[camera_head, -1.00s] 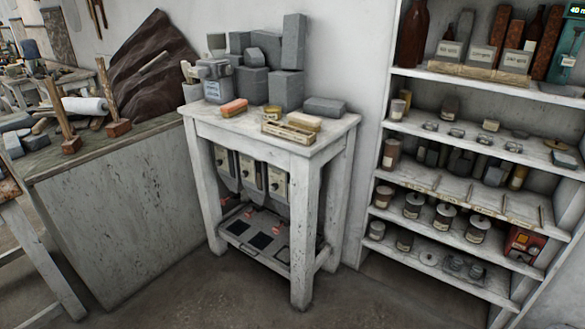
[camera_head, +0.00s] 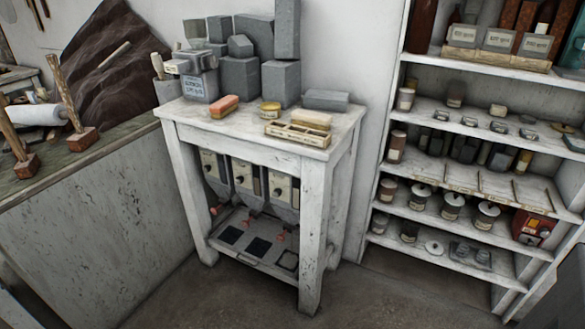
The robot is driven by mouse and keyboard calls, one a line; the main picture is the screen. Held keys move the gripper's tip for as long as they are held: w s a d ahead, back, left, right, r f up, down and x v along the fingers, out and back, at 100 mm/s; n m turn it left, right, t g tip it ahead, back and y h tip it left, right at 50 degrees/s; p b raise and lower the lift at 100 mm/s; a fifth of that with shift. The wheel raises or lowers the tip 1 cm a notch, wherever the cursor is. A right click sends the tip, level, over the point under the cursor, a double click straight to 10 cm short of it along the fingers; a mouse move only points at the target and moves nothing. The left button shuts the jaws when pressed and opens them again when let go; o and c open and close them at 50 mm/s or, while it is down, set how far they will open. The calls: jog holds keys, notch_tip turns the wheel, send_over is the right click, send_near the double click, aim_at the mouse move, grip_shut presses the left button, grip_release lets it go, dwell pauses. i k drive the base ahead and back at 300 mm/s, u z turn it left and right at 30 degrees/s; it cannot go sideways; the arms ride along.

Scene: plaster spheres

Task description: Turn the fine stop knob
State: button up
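Three grey hopper units hang side by side under the white table: a left one (camera_head: 213,172), a middle one (camera_head: 246,183) and a right one (camera_head: 281,193). Each has a pale front plate with a small dark round knob on it. Small orange-red parts (camera_head: 280,237) show near their lower ends. The labels are too small to read, so I cannot tell which knob is the fine stop. My gripper is not in view.
The white table (camera_head: 350,121) has its front legs either side of the hoppers. A low tray (camera_head: 262,267) with dark squares lies beneath them. White shelves (camera_head: 425,171) stand right, a workbench (camera_head: 100,225) left. Floor in front is clear.

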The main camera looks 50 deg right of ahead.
aim_at(277, 193)
jog(key=i, duration=0.9)
jog(key=u, duration=0.35)
jog(key=k, duration=0.15)
jog(key=z, duration=1.95)
